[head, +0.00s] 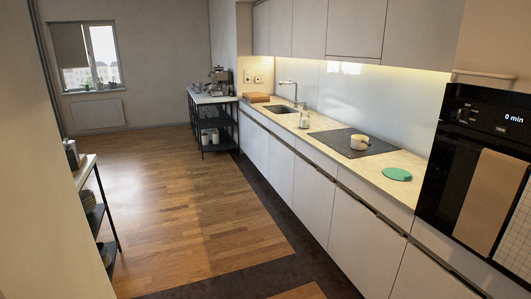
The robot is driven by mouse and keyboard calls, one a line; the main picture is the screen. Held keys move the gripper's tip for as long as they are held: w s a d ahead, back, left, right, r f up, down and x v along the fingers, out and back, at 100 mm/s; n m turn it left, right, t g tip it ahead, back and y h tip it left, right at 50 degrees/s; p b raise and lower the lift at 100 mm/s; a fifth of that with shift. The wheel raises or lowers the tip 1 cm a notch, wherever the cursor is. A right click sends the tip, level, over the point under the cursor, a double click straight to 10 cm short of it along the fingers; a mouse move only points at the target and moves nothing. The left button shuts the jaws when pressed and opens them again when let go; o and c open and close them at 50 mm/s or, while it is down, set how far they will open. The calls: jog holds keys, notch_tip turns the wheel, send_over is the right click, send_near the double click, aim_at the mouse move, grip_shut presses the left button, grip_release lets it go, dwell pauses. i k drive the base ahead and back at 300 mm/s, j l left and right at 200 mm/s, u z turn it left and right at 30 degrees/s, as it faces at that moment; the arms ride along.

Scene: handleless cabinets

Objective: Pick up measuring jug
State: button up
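I cannot make out a measuring jug for certain. A small clear and pale container (304,118) stands on the counter beside the sink; it is too small to tell whether it is a jug or a bottle. My gripper is not in view.
The pale counter (407,163) runs along the right wall, with a green round item (397,174) near the oven (480,165). A shelf unit (97,210) stands at the left. A cart (212,120) with a coffee machine stands at the back. The wooden floor (190,200) between is clear.

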aim_at(304, 119)
jog(key=i+l, duration=0.1)
jog(key=i, duration=5.15)
jog(key=i+u, duration=0.25)
jog(key=i, duration=0.5)
